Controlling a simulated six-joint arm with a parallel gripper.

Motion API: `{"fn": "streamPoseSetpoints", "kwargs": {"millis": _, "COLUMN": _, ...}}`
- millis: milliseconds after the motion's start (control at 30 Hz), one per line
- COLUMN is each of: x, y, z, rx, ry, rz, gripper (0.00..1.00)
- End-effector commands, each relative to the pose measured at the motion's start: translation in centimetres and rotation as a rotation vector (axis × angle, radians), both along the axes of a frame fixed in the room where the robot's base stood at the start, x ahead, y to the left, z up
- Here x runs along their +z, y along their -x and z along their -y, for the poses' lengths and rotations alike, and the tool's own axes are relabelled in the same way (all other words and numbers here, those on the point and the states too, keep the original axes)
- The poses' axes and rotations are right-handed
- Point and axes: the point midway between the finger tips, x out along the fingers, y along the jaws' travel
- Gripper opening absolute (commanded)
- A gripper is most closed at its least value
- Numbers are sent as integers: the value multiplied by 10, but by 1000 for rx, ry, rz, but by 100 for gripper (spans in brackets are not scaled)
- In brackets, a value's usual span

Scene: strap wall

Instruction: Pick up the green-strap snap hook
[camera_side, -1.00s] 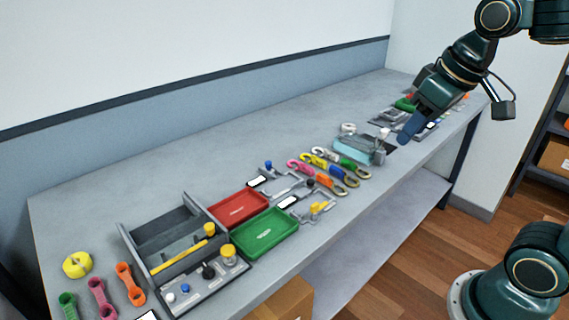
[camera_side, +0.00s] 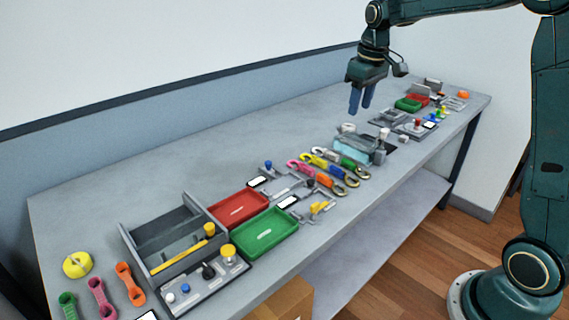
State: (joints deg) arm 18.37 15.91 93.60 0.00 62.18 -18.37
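The green-strap snap hook (camera_side: 348,163) lies on the workbench in the row of strap hooks, at the right end of that row, just in front of the light-blue device. Its strap is green with a metal hook end. My gripper (camera_side: 361,106) hangs in the air above and behind the row, pointing down. Its two blue fingers are apart, with nothing visible between them. It does not touch the hook.
Other strap hooks with pink (camera_side: 300,165) and yellow (camera_side: 318,160) parts lie close beside the green one. The light-blue device (camera_side: 352,148) stands just behind it. Red (camera_side: 238,207) and green (camera_side: 264,232) trays lie to the left. The back of the bench is clear.

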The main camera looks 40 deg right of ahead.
Motion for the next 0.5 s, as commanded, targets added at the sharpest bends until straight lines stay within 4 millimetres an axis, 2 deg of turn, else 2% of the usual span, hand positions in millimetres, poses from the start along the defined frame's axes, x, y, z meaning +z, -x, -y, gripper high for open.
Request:
{"fn": "streamPoseSetpoints", "kwargs": {"millis": 200, "x": -37, "y": -31, "z": 39, "rx": -4, "ry": -14, "rz": -57, "gripper": 40}}
{"fn": "streamPoseSetpoints", "kwargs": {"millis": 500, "x": -89, "y": -58, "z": 85, "rx": -2, "ry": -37, "rz": -119, "gripper": 40}}
